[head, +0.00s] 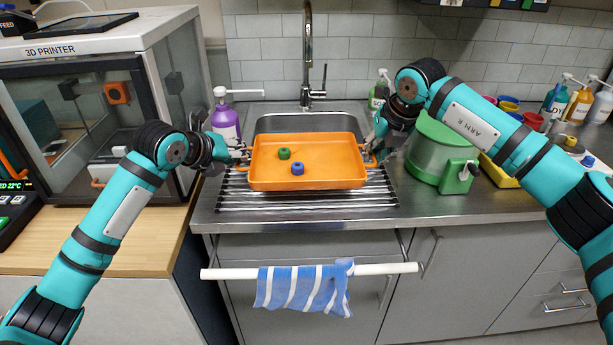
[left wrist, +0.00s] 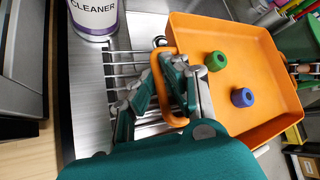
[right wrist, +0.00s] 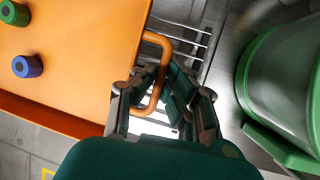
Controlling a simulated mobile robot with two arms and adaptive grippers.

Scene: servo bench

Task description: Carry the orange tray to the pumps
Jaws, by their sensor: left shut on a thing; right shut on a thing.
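The orange tray (head: 330,165) is level over the drying rack in front of the sink, carrying a green ring-shaped piece (head: 284,154) and a blue one (head: 297,168). My left gripper (head: 241,155) is shut on the tray's left handle, which shows in the left wrist view (left wrist: 160,85). My right gripper (head: 373,156) is shut on its right handle, which shows in the right wrist view (right wrist: 163,55). Pump-topped bottles stand at the far right of the counter, including a yellow one (head: 579,106). A purple cleaner bottle (head: 225,122) with a pump stands left of the sink.
A green container (head: 440,150) with a tap stands close right of the tray. A 3D printer (head: 85,120) stands at left. The faucet (head: 307,60) rises behind the tray. A blue striped towel (head: 303,288) hangs on the front rail (head: 385,268). Coloured cups and a yellow tray (head: 497,172) are at right.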

